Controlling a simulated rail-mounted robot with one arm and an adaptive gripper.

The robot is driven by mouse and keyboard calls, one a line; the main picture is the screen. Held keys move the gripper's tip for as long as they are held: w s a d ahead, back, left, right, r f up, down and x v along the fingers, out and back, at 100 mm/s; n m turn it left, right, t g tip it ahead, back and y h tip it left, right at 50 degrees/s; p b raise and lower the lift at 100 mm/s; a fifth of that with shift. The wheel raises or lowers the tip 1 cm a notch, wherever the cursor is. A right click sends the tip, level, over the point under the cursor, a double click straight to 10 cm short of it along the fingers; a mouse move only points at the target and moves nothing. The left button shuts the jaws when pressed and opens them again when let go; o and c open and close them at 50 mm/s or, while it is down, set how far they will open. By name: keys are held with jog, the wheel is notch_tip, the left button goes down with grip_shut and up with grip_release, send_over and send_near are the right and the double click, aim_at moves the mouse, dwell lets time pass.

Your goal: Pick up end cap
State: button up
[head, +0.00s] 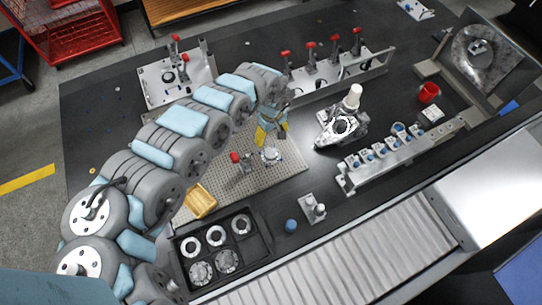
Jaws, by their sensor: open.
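A round silvery metal part (271,156), which looks like the end cap, lies on the perforated fixture plate (285,178) near the middle of the table. My gripper (267,143) hangs at the end of the curved grey arm, pointing down just above and behind this part in the head view. Its jaws are open and no object shows in them. The gap between fingertips and part is too small to judge. Other round metal parts, rings and patterned discs (201,273), sit in a black tray (263,262) at the front.
A red-knobbed clamp (236,157) stands left of the part. A yellow bin (200,201) lies near my arm. A metal housing (342,128) and a rail of blue-topped parts (385,152) stand to the right. Toggle clamps (310,57) line the back. A roller conveyor (345,262) runs along the front.

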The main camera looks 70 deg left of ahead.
notch_tip(320, 180, down, 2)
jog(key=b, duration=0.3)
send_over(271, 153)
jog(key=f, duration=0.6)
jog(key=shift+w+d+f, duration=0.15)
jog(key=shift+w+d, duration=0.05)
jog(key=shift+d, duration=0.05)
jog(key=shift+s+a+f+b, duration=0.15)
jog(key=shift+f+b, duration=0.25)
jog(key=shift+f, duration=1)
jog(key=shift+s+a+f+b, duration=0.15)
jog(key=shift+f+b, duration=0.25)
jog(key=shift+f, duration=1.45)
jog(key=shift+r, duration=0.1)
jog(key=c, duration=1.4)
jog(key=shift+o, duration=0.2)
jog(key=shift+r, duration=0.1)
